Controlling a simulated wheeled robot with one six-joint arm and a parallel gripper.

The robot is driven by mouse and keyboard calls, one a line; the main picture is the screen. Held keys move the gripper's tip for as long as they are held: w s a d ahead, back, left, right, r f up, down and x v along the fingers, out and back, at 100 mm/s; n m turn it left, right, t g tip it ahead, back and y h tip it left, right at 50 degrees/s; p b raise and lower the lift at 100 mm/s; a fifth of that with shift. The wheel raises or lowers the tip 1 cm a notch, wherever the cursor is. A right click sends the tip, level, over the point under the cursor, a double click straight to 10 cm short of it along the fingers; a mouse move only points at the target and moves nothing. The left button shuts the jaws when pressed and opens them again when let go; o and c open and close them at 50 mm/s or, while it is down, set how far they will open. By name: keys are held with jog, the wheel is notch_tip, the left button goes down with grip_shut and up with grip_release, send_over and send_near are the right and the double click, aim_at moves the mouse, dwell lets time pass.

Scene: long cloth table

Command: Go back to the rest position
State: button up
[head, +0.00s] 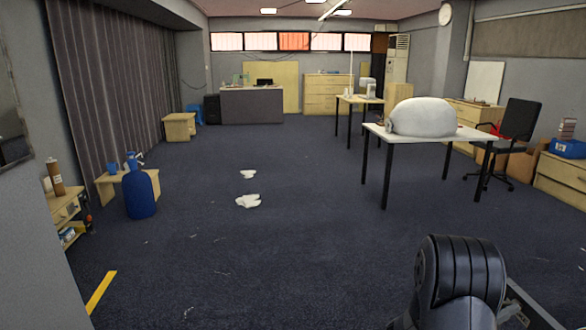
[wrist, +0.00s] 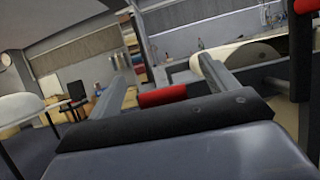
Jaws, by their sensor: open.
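My gripper (wrist: 160,65) shows in the wrist view with its two grey fingers spread apart. It is open, and I see nothing held in it. A red cylindrical thing (wrist: 162,96) shows in the space between the fingers; I cannot tell how far beyond them it lies. The view is tilted. In the head view a dark part of my arm stands at the lower right, and the gripper itself is not visible there.
A white table (head: 450,137) with a big pale rounded object (head: 422,117) stands to the right, by a black chair (head: 517,125). A blue bottle (head: 140,192) stands left. White crumpled pieces (head: 248,201) lie on the open dark carpet (head: 310,230).

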jog(key=w+v, duration=0.1)
jog(key=v, duration=1)
jog(key=x, duration=0.8)
jog(key=s+x, duration=0.1)
jog(key=x, duration=0.3)
jog(key=shift+s, duration=0.1)
jog(key=shift+a+r+y+p, duration=0.15)
jog(key=shift+r+y+p, duration=0.35)
jog(key=shift+p, duration=0.45)
jog(key=shift+d+r+y+p, duration=0.3)
jog(key=shift+d+r+p, duration=0.15)
jog(key=shift+p, duration=0.3)
jog(key=shift+w+d+r+p, duration=0.1)
jog(key=shift+d+r+p, duration=0.15)
jog(key=shift+d+p, duration=0.2)
jog(key=shift+w+d+r+p, duration=0.1)
jog(key=shift+d+r+p, duration=0.2)
jog(key=shift+d+p, duration=0.15)
